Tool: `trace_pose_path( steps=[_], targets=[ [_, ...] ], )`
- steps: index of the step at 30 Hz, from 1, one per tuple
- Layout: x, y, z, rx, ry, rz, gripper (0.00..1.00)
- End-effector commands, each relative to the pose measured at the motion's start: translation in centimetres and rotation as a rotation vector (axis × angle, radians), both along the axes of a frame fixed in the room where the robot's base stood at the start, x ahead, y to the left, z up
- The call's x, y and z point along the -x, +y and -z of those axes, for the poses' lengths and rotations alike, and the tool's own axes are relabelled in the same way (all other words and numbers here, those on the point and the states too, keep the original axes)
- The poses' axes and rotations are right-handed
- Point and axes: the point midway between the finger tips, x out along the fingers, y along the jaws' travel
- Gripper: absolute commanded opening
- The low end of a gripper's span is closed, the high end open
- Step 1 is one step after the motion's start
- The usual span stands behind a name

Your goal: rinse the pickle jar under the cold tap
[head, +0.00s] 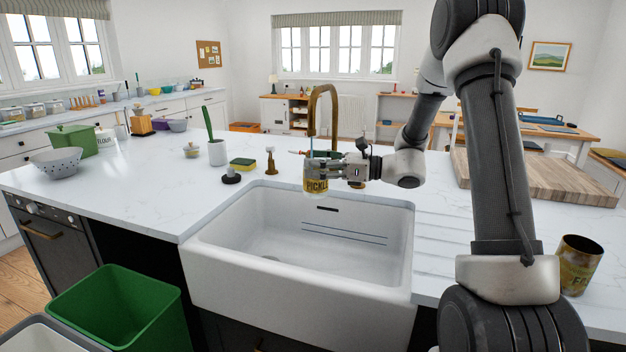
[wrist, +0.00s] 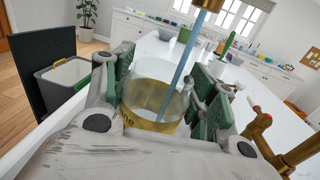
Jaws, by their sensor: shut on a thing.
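The pickle jar (head: 317,186) is clear glass with a yellow label reading PICKLE. It hangs upright above the white sink (head: 215,252), below the spout of the brass tap (head: 336,115). My gripper (head: 325,169) is shut on the jar, with a green-padded finger on each side. In the wrist view the jar (wrist: 155,85) shows between the fingers. A bluish stream (wrist: 182,55) runs from the spout (wrist: 208,4) into the jar's open top. A brass handle (wrist: 268,135) with a red mark shows at the right of the wrist view.
A yellow-green sponge (head: 242,164), a brush in a white cup (head: 217,152) and a black stopper (head: 231,178) stand behind the sink. A wooden board (head: 550,175) and an open tin (head: 579,265) are on the right. A green bin (head: 120,308) stands at front left.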

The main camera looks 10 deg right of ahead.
Motion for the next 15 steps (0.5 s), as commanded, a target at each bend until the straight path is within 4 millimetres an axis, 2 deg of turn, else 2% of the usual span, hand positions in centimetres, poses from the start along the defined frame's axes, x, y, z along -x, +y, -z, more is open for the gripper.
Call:
trace_pose_path(
  steps=[8, 15],
  targets=[
    [-0.09, -0.32, -0.03, -0.001, 0.0, 0.0, 0.24],
    [0.05, 0.27, -0.03, -0.001, 0.0, -0.001, 0.24]
  ],
)
